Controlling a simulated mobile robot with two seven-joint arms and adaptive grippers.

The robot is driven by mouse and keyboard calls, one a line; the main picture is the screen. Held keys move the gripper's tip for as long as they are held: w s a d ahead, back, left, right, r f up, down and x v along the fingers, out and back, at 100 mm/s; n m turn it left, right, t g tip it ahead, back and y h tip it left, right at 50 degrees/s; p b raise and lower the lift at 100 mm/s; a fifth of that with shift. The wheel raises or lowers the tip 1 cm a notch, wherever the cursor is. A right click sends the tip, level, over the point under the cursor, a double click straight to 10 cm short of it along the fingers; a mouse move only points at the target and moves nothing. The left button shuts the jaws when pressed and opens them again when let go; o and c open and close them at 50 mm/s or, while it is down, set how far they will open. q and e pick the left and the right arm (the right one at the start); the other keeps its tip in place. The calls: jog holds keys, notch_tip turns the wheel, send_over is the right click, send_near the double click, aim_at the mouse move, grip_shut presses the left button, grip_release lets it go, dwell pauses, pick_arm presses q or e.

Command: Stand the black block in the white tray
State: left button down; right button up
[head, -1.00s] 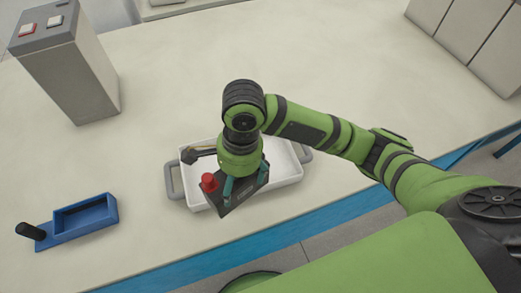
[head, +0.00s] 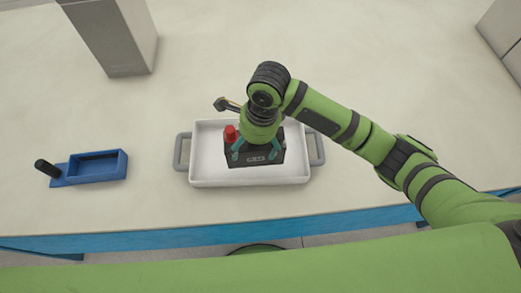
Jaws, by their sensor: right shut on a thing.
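The white tray (head: 207,172) with grey side handles lies on the bench near its front edge. The black block (head: 243,160), with a red cap (head: 230,133) on its top left, is over the middle of the tray and looks upright. I cannot tell whether it touches the tray floor. My right gripper (head: 255,153) comes down from above and is shut on the black block, its teal fingers against it. The gripper's body hides part of the block's top. My left gripper is not in view.
A blue holder (head: 62,182) with a black handle (head: 46,168) lies left of the tray. A tall grey box (head: 113,45) stands at the back left, and pale boxes (head: 505,35) at the far right. The bench between them is clear.

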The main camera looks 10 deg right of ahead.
jog(key=shift+w+a+f+p, duration=0.2)
jog(key=shift+w+a+f, duration=0.1)
jog(key=shift+w+f, duration=0.7)
jog(key=shift+w+a+f+p, duration=0.25)
jog(key=shift+w+f, duration=0.45)
jog(key=shift+f, duration=0.55)
jog(key=shift+w+a+f+p, duration=0.15)
jog(key=shift+w+a+f, duration=0.15)
jog(key=shift+w+f, duration=0.7)
jog(key=shift+s+f, duration=0.2)
jog(key=shift+f, duration=0.05)
jog(key=o, duration=1.4)
jog(key=shift+s+d+f, duration=0.1)
jog(key=shift+f, duration=0.05)
jog(key=r, duration=0.4)
jog(key=d+r, duration=0.1)
jog(key=r, duration=0.3)
jog(key=r+b, duration=0.1)
jog(key=r, duration=0.3)
jog(key=shift+d+r, duration=0.1)
jog(key=shift+d, duration=0.3)
